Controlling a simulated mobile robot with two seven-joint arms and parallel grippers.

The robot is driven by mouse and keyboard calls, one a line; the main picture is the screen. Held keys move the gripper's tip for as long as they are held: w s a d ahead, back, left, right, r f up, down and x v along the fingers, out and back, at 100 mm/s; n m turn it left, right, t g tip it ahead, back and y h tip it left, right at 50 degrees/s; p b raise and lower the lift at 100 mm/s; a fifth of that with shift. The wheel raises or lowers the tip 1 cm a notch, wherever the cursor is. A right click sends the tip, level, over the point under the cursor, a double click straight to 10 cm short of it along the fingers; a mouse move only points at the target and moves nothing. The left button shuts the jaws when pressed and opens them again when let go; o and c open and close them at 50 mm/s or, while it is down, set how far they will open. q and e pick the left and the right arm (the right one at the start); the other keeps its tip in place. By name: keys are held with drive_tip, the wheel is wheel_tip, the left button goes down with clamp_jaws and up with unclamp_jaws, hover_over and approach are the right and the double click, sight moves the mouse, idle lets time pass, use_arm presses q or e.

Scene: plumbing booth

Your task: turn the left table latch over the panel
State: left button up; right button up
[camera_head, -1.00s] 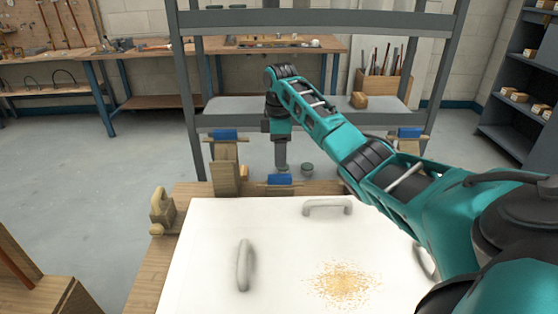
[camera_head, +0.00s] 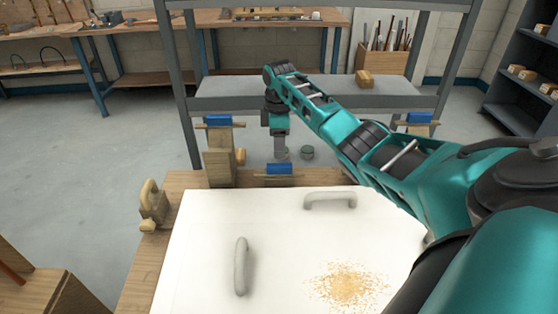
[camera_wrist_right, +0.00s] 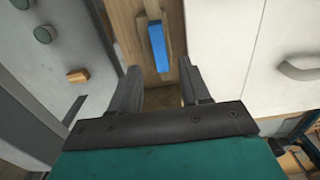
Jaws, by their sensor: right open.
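A table latch, a wooden bar with a blue block (camera_head: 279,168), sits at the back edge of the table, just behind the white panel (camera_head: 210,240). Its bar lies along the panel's edge, not across it. In the right wrist view the latch's blue block (camera_wrist_right: 157,46) shows ahead of the fingers, beside the panel (camera_wrist_right: 222,50). My right gripper (camera_head: 281,152) points down at the latch's far side in the head view. Its fingers (camera_wrist_right: 159,70) are open and empty, apart from the block. My left gripper is out of view.
Similar blue-topped latches stand on wooden posts at left (camera_head: 218,120) and right (camera_head: 419,118). The panel bears grey handles (camera_head: 240,265) and a sawdust patch (camera_head: 347,285). A wooden clamp (camera_head: 152,205) is at the table's left. A grey shelf rack (camera_head: 230,90) stands behind.

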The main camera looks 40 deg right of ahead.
sight(279, 165)
wheel_tip(279, 165, down, 6)
drive_tip(key=shift+f+b, duration=0.15)
drive_tip(key=shift+b, duration=0.2)
clamp_jaws()
idle(0.4)
